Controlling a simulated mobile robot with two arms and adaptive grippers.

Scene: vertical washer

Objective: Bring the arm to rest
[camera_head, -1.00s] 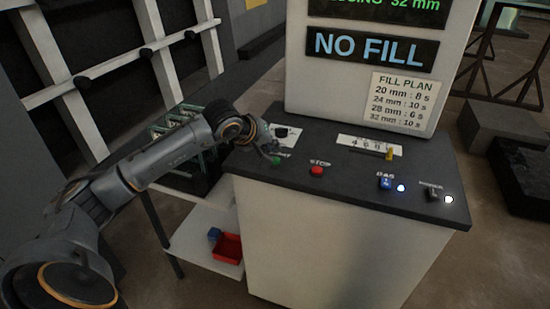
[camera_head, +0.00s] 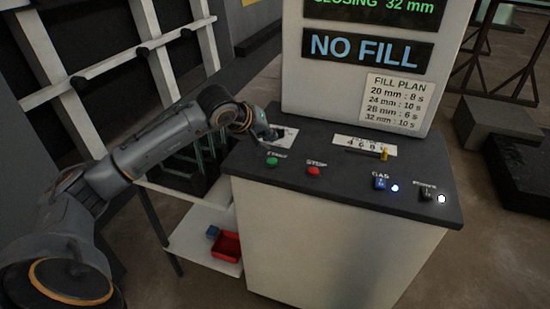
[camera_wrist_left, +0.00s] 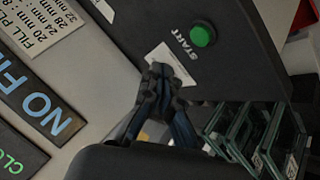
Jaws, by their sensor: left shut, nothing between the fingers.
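My left arm (camera_head: 150,145) reaches in from the left over the corner of the control console (camera_head: 340,175). My left gripper (camera_head: 272,134) is shut and empty, at the white label plate behind the green START button (camera_head: 272,162). In the left wrist view the closed fingertips (camera_wrist_left: 160,72) are over the white label, apart from the green button (camera_wrist_left: 203,34). Whether the fingers touch the panel or a knob there, I cannot tell. My right gripper is not in view.
The console also carries a red STOP button (camera_head: 313,170), a yellow slider (camera_head: 384,154), a blue GAS switch (camera_head: 380,182) and a POWER switch (camera_head: 427,193). The display (camera_head: 363,49) reads NO FILL. A shelf with a red bin (camera_head: 227,246) stands left; glass panes (camera_wrist_left: 245,132) are near the gripper.

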